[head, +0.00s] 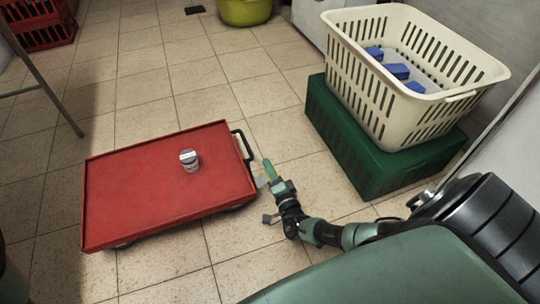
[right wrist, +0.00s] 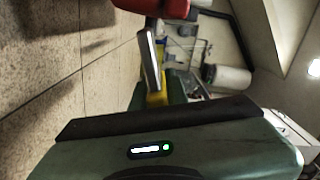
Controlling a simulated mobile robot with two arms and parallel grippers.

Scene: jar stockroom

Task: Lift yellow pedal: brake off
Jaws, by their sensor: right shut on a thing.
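A red flat cart (head: 165,195) with a black handle (head: 243,146) stands on the tiled floor, and a small grey jar (head: 189,160) stands upright on its deck. My right gripper (head: 266,177) is low beside the handle end of the cart. In the right wrist view, a bit of the yellow pedal (right wrist: 157,98) shows between the fingers of my right gripper (right wrist: 160,75), which is shut on it. Most of the pedal is hidden there. I cannot make it out in the head view. My left gripper is not in view.
A cream basket (head: 375,115) with several blue items stands on a green crate (head: 335,140) to the right of the cart. A yellow-green tub (head: 244,12) and red crates (head: 38,32) are at the back. The floor behind the cart is clear.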

